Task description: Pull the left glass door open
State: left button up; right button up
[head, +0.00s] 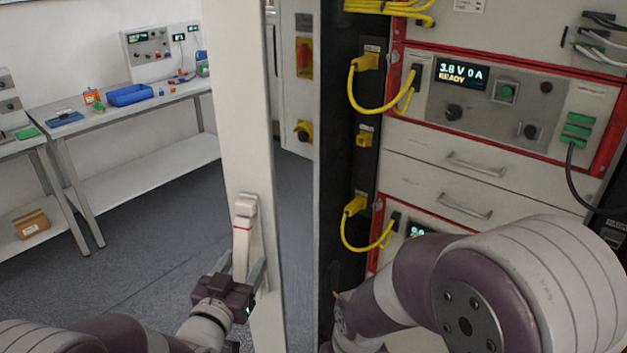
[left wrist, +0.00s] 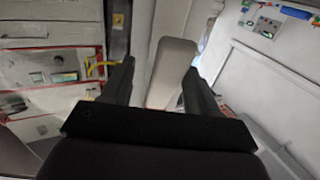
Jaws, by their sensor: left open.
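The left glass door's white frame post (head: 240,110) stands upright, left of the rack's open interior. Floor shows on both sides of it; I cannot make out the glass or judge the door's angle. Its pale handle (head: 244,228), with a red band near the top, sits low on the post. My left gripper (head: 242,268) is at the lower part of the handle, fingers apart. In the left wrist view the pale handle (left wrist: 173,72) lies between the open fingertips; contact cannot be told. My right arm crosses the lower right of the head view; its gripper is not visible.
The rack (head: 410,167) on the right holds red-edged cycler units, yellow cables and drawers with handles (head: 466,206). A dark cabinet edge (head: 330,150) stands right of the door post. Workbenches (head: 130,100) line the left wall. The grey floor (head: 150,240) between is clear.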

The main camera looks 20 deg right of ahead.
pick_arm(q)
jog(key=shift+a, duration=0.15)
jog(key=b+v, duration=0.1)
jog(key=v, duration=1.1)
jog(key=shift+s, duration=0.3)
